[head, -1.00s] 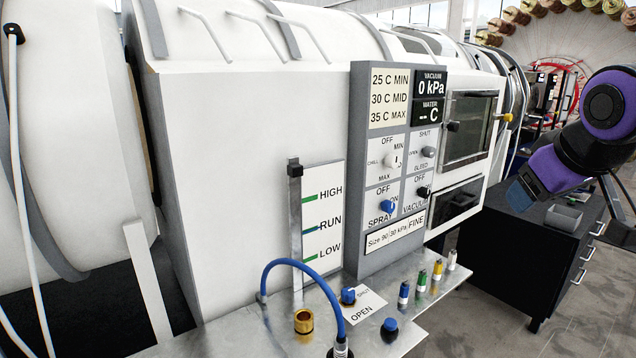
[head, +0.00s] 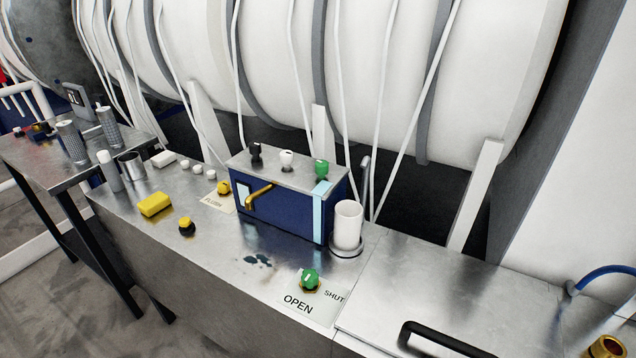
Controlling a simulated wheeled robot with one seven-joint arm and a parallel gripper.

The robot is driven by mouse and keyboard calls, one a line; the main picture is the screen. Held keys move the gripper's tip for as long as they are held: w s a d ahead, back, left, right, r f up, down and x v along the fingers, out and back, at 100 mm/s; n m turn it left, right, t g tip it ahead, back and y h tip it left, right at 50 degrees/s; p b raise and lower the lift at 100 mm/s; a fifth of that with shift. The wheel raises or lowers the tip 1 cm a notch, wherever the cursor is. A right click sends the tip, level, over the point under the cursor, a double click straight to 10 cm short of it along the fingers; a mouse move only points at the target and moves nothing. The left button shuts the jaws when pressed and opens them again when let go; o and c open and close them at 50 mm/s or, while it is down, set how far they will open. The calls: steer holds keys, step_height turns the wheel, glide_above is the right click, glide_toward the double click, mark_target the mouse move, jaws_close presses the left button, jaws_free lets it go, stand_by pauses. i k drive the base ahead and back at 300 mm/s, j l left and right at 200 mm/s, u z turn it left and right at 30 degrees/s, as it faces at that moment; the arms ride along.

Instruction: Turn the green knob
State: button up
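A green knob (head: 310,280) with a pale pointer mark sits on a yellowish base on the metal bench top. A white label (head: 312,306) beside it reads OPEN at its near left and SHUT to its right. The knob's exact pointing direction is too small to tell. A second green piece, a small knob or cap (head: 321,168), stands on top of the blue box (head: 282,211), beside a white one and a black one. My gripper is not in view.
A white cup (head: 347,225) stands behind the green knob. A yellow sponge-like block (head: 155,204), a yellow-and-black knob (head: 187,226) and a yellow knob (head: 223,188) are to the left. A black handle (head: 438,338) crosses the lid at right. Dark spots stain the bench.

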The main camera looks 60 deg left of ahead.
mark_target(321, 166)
steer(key=u, duration=0.45)
steer(key=j+u, duration=0.1)
steer(key=u, duration=0.3)
steer(key=j+u, duration=0.1)
steer(key=u, duration=0.8)
steer(key=j+u, duration=0.15)
steer(key=u, duration=0.25)
